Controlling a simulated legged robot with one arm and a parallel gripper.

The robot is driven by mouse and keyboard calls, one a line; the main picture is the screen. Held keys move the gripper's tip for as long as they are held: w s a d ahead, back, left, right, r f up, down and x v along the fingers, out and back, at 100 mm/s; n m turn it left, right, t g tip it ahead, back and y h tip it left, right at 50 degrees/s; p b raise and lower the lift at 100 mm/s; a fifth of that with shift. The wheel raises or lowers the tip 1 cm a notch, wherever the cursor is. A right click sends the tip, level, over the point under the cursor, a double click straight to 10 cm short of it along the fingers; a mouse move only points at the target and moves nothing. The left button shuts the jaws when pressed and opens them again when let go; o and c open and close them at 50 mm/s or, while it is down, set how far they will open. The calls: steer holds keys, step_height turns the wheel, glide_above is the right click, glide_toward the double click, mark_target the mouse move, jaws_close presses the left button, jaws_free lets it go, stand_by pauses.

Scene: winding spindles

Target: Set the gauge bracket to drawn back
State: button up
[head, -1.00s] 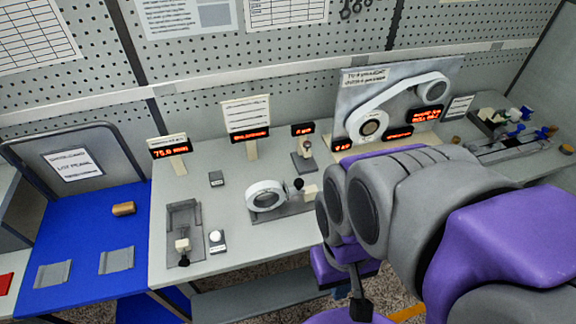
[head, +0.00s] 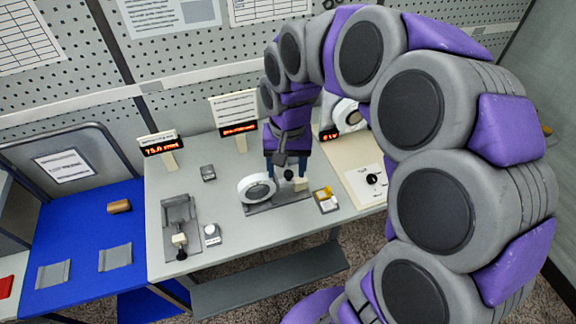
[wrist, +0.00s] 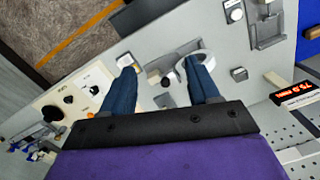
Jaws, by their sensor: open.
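No readable label marks the gauge bracket. Below my gripper is a fixture with a grey base (head: 262,209), a white ring (head: 256,188) and, to the ring's right, a cream block (head: 300,184) with a black knob (head: 289,174). My gripper (head: 287,168) points down over the block and knob, fingers apart. In the wrist view the open fingers of my gripper (wrist: 163,86) lie either side of the knob and block, with the white ring (wrist: 198,66) near one finger. I cannot tell whether they touch. Another slotted grey fixture (head: 172,212) with a cream block stands at left.
Display signs (head: 234,122) line the back. A blue table (head: 80,245) adjoins at left.

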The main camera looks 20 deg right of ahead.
steer(key=w+d+f+m+p, duration=0.2)
steer(key=w, duration=0.7)
steer(key=m, duration=0.3)
glide_above(289, 173)
step_height(289, 173, down, 4)
steer(key=shift+t+h, duration=0.3)
step_height(289, 173, down, 18)
steer(key=shift+a+r, duration=0.1)
steer(key=shift+r, duration=0.1)
jaws_close()
